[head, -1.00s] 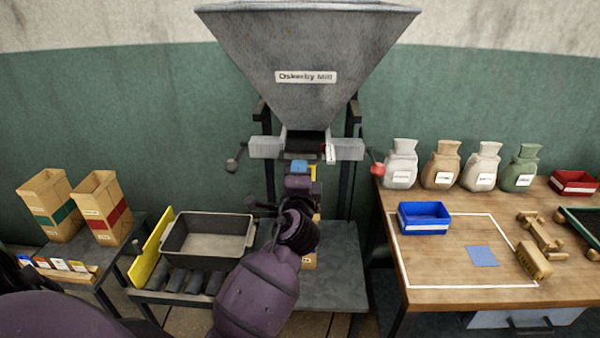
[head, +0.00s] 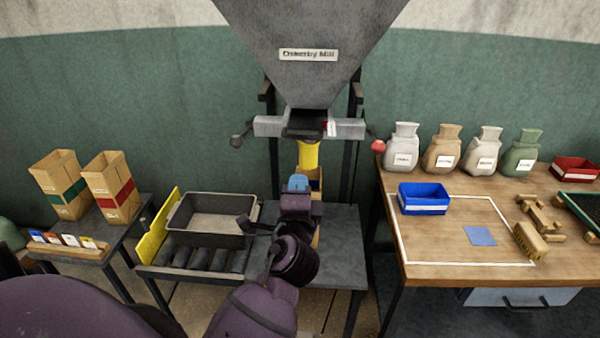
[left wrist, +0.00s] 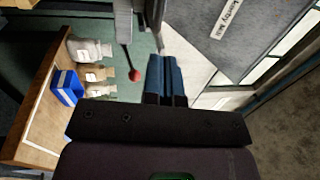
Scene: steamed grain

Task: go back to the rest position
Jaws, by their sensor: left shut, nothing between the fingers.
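My left gripper (head: 298,184) is shut and empty, with blue fingertips. It is in front of the mill's lower part, below the outlet (head: 306,124). In the left wrist view its blue fingers (left wrist: 166,80) are together with nothing between them. The grey mill hopper (head: 310,75) stands behind it. A yellow column (head: 308,155) shows under the outlet, just above the fingertips. A tan container (head: 317,238) stands below it, mostly hidden by my left gripper and arm. My right gripper is not in view.
A grey tray (head: 213,225) sits on rollers beside a yellow plate (head: 161,232) at left. Two paper bags (head: 60,190) stand further left. The wooden table (head: 430,247) at right holds a blue bin (head: 424,198) and several sacks (head: 443,150).

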